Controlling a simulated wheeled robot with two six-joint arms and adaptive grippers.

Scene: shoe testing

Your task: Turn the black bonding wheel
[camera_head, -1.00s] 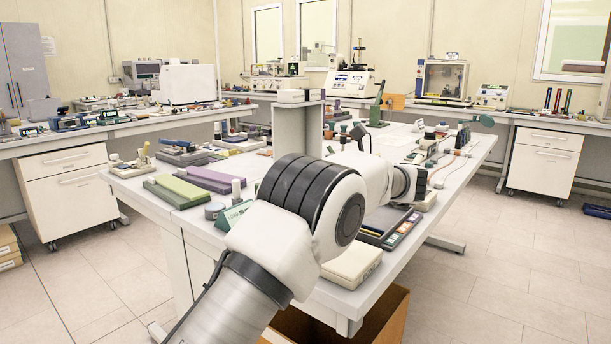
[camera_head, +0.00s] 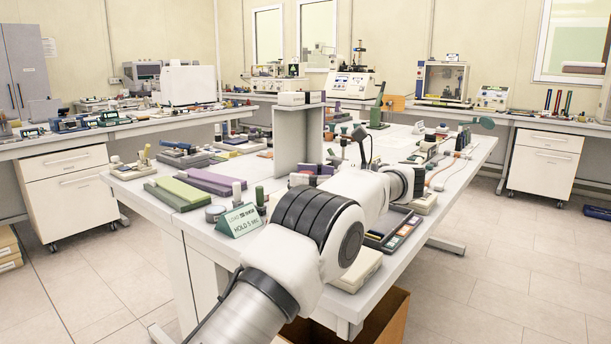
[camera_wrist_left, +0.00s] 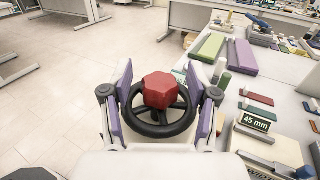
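The black wheel (camera_wrist_left: 139,124) has a round rim, spokes and a red faceted hub (camera_wrist_left: 160,89). It shows in the middle of the left wrist view. My left gripper (camera_wrist_left: 161,82) has its purple-padded fingers spread wide, one on each side of the wheel. The fingers are close to the rim, but I cannot tell whether they touch it. In the head view my left arm reaches over the near part of the central table, and its gripper and the wheel are hidden or too small to make out. My right gripper is not in view.
The central table (camera_head: 200,226) holds a green block (camera_head: 175,194), a purple block (camera_head: 211,181), a "HOLD 5 sec" sign (camera_head: 240,221) and a grey upright stand (camera_head: 290,140). A "45 mm" label (camera_wrist_left: 256,122) lies right of the gripper. Open floor lies beyond the table edge.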

